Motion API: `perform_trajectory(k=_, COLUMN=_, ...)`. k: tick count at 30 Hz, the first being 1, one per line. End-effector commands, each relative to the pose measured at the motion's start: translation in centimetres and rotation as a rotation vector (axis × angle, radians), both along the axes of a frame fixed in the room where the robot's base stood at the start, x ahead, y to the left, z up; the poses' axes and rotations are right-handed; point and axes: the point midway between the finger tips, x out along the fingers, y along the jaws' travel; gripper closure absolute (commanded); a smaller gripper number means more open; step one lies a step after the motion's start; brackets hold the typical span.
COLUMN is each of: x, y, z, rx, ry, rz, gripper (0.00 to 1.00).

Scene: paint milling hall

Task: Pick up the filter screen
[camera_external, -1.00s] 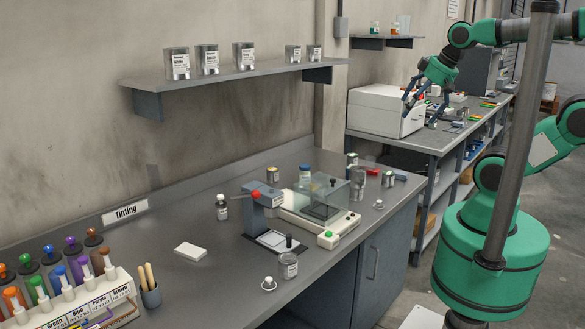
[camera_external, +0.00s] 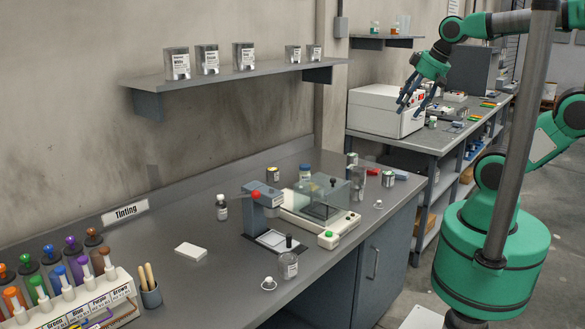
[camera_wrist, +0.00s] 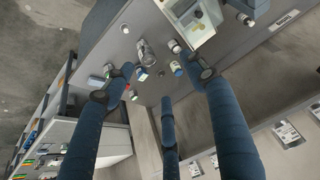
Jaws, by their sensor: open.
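I cannot single out the filter screen with certainty in either view. My gripper (camera_external: 412,104) has its dark blue fingers spread and empty. It hangs in the air, in the picture in front of the white box on the back bench. In the wrist view my gripper (camera_wrist: 160,78) looks down on the far end of the tinting bench. A clear or metallic cylinder (camera_wrist: 146,52) and several small cans show between and beside its fingers. The fingers hide parts of the bench top.
The tinting bench (camera_external: 200,285) bears a balance with a clear cover (camera_external: 322,198), a grey stand (camera_external: 262,208), a lidded jar (camera_external: 289,266) and a pigment rack (camera_external: 80,303). A wall shelf (camera_external: 225,76) holds several tins. The white box (camera_external: 378,112) stands on the back bench.

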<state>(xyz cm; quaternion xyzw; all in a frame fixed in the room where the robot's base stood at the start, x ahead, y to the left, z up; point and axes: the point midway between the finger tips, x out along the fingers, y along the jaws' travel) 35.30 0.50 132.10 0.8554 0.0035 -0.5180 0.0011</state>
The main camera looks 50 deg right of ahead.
Motion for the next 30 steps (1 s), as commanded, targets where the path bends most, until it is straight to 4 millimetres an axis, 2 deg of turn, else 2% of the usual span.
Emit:
perform_trajectory(k=6, x=4.5, y=1.1, z=1.9, rx=0.002, ry=0.019, rz=0.013, gripper=0.44)
perform_trajectory(k=15, x=11.7, y=3.3, z=3.4, rx=0.003, ry=0.044, rz=0.032, gripper=0.44)
perform_trajectory(k=23, x=18.0, y=6.0, z=3.7, rx=0.004, ry=0.065, rz=0.048, gripper=0.44)
perform_trajectory(k=30, x=23.8, y=8.8, z=2.9, rx=0.003, ry=0.084, rz=0.064, gripper=0.44)
